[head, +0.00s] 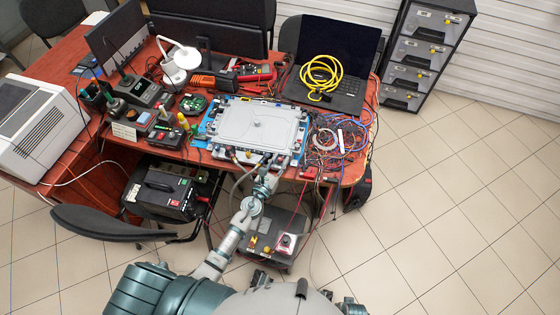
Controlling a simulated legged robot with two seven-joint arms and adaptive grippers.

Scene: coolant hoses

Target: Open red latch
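A grey rectangular unit with a flat pale lid (262,124) lies in a blue-edged frame on the red-brown table (367,160). Small dark and coloured fittings and hose ends line its front side. My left arm reaches up from the bottom, and my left gripper (266,178) is at the table's front edge, just below the front side of the unit. The fingers are too small to tell whether they are open or shut. I cannot clearly make out a red latch; it may be hidden or too small. My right gripper is not in view.
A small red part (309,173) sits at the front table edge, right of my gripper. Tangled wires (338,138) lie right of the unit. A laptop (338,65) carries a yellow cable coil (321,75). A low dark platform (267,238) stands below my gripper. Floor at right is clear.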

